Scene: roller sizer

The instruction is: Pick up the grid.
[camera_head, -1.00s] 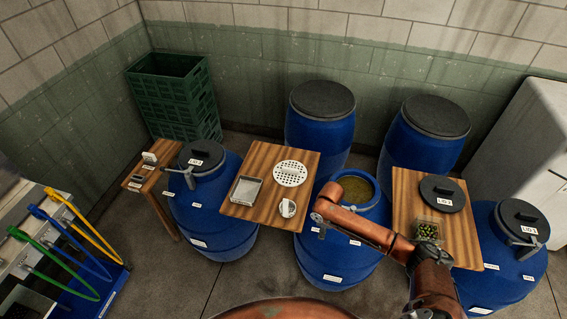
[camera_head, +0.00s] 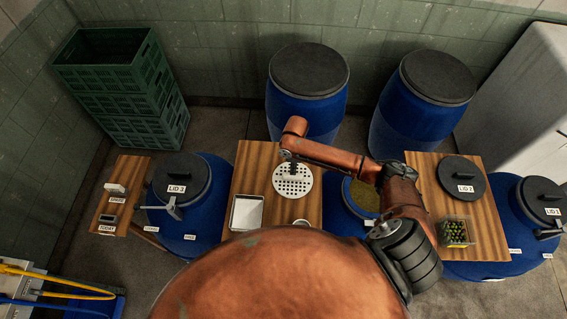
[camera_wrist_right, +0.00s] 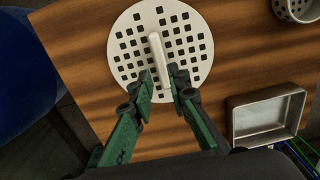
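The grid is a round white plate with square holes (camera_head: 297,186) lying on the middle wooden board. In the right wrist view the grid (camera_wrist_right: 128,45) has a raised white bar handle (camera_wrist_right: 157,50) across its middle. My right gripper (camera_wrist_right: 161,76) has its green fingers apart, one on each side of the handle's near end. I cannot tell whether they touch it. In the head view my right gripper (camera_head: 293,170) is over the grid and small. My left gripper is not in view.
A metal tray (camera_head: 247,212) and a cup (camera_wrist_right: 297,8) stand near the grid on the middle board (camera_head: 252,165). An open blue barrel (camera_head: 346,197) is right of it. The right board (camera_head: 430,200) bears a lid (camera_head: 461,176) and a box of green pieces (camera_head: 455,232).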

